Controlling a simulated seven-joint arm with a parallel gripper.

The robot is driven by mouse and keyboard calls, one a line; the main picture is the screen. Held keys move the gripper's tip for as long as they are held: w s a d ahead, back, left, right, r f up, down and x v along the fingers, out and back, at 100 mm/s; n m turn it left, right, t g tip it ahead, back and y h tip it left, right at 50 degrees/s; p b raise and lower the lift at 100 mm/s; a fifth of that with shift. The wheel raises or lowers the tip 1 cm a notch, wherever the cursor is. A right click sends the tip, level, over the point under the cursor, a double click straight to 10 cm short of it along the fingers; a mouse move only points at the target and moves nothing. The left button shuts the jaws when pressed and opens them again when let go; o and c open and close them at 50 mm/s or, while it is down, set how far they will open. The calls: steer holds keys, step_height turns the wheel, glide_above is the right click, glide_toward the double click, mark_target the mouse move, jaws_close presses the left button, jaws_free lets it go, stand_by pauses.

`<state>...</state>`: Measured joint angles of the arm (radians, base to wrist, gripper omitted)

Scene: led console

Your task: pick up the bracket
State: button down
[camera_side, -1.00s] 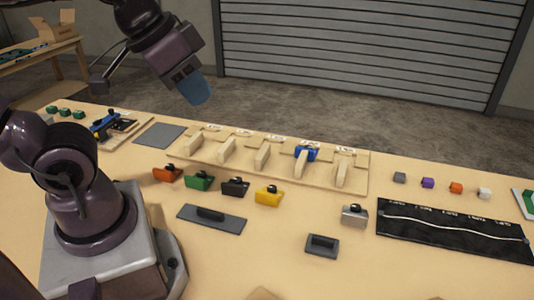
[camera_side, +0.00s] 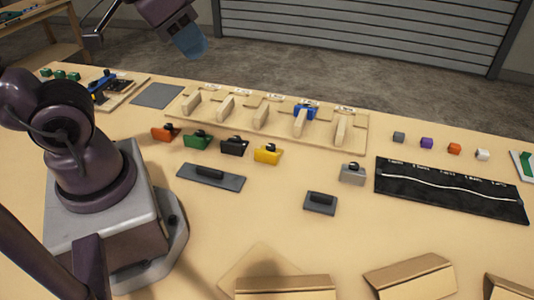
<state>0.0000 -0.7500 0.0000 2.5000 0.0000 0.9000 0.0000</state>
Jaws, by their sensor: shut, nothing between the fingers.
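My gripper (camera_side: 190,42), with blue fingertips, is shut and empty, high above the far side of the table at the top left. Several small angled pieces with dark knobs stand on the table: orange (camera_side: 165,133), green (camera_side: 197,140), black (camera_side: 235,146), yellow (camera_side: 267,153) and grey (camera_side: 353,173). A blue piece (camera_side: 305,111) sits on one upright of a wooden rack (camera_side: 352,144). Which of these is the bracket I cannot tell. My gripper is apart from all of them.
Two dark grey plates with handles (camera_side: 231,181) (camera_side: 320,209) lie in front. A black strip board (camera_side: 450,196) and several small cubes (camera_side: 454,149) are at right. Cardboard boxes (camera_side: 410,281) stand at the front edge. A flat grey pad (camera_side: 157,96) lies at back left.

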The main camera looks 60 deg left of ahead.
steer(key=shift+c, duration=0.6)
jaws_free()
steer(key=n+g, duration=0.6)
steer(key=n, duration=0.2)
glide_above(266, 152)
step_height(266, 152, down, 22)
steer(key=f, duration=1.2)
steer(key=shift+w+a+f, duration=0.15)
steer(key=shift+a+f, duration=0.05)
steer(key=shift+f, duration=0.05)
